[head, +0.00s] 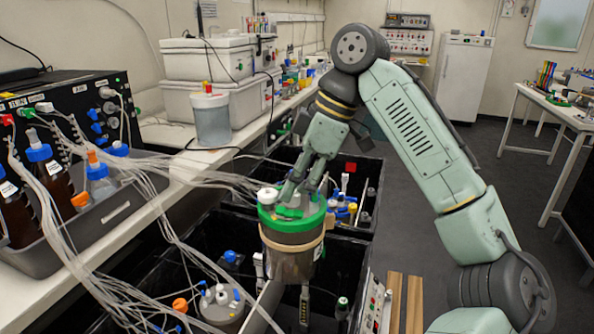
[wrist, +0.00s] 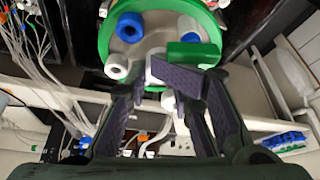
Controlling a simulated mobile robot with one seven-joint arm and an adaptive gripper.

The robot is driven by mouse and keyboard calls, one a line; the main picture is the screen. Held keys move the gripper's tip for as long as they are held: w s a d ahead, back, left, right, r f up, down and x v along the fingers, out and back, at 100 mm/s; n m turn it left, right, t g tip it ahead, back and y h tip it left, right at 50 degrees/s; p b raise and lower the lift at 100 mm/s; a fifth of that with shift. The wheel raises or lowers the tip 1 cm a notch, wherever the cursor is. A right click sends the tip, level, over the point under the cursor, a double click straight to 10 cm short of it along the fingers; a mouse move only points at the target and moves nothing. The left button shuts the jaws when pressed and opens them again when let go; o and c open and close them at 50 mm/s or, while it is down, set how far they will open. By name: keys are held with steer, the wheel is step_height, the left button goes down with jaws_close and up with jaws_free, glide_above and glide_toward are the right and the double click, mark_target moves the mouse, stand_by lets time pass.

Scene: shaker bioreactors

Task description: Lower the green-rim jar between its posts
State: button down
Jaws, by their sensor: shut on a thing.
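The green-rim jar (head: 291,243) hangs upright from my gripper (head: 296,196) above the black shaker bay, in the head view. It has a green lid ring, a tan band round its body and dark contents. In the wrist view its green rim (wrist: 107,30) and lid ports fill the top. My gripper (wrist: 165,85) is shut on a fitting on the jar's lid.
A black bin (head: 365,175) with small parts lies behind. Wooden strips (head: 404,303) lie at right.

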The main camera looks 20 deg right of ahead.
mark_target(297, 203)
step_height(297, 203, down, 4)
steer(key=shift+f, duration=0.15)
step_height(297, 203, down, 10)
steer(key=b, duration=0.3)
step_height(297, 203, down, 16)
steer(key=b, duration=1.3)
steer(key=shift+s+d+p, duration=0.1)
steer(key=shift+p, duration=0.25)
stand_by(0.6)
steer(key=shift+f, duration=1.7)
stand_by(2.2)
